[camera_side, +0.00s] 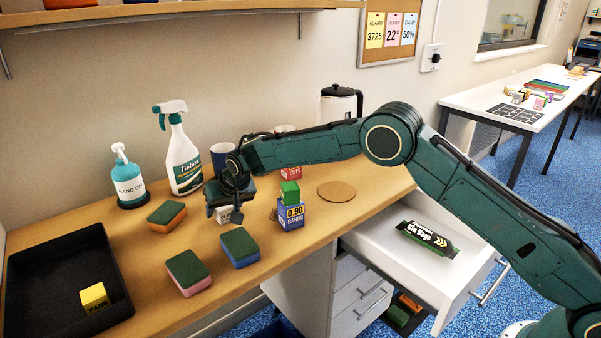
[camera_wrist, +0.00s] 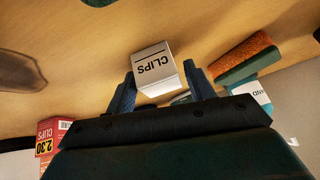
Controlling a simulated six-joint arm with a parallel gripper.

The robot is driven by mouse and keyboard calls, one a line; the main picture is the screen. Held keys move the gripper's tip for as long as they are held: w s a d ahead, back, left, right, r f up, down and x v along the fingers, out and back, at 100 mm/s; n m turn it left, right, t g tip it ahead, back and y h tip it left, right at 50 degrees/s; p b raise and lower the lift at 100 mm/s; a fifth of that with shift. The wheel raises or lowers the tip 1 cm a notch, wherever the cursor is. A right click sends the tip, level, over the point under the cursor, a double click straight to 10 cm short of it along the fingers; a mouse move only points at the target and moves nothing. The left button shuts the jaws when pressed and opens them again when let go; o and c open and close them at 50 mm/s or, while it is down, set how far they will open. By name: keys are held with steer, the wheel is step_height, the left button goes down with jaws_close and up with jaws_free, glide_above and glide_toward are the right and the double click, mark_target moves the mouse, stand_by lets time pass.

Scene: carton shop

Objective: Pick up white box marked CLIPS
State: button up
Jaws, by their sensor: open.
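The white box marked CLIPS (camera_wrist: 153,68) stands on the wooden bench, and in the wrist view it shows between the two fingertips of my gripper (camera_wrist: 160,85). The fingers are open, one on each side of the box; I cannot tell whether either touches it. In the side view my gripper (camera_side: 228,208) is low over the bench, and the white box (camera_side: 232,216) is mostly hidden beneath it.
Sponges (camera_side: 239,247) lie in front and left. A spray bottle (camera_side: 183,155) and hand gel (camera_side: 128,180) stand behind. A black tray (camera_side: 55,247) is left.

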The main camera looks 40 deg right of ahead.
steer(key=c, duration=0.8)
step_height(320, 180, up, 20)
steer(key=shift+c, duration=0.2)
stand_by(0.3)
stand_by(0.5)
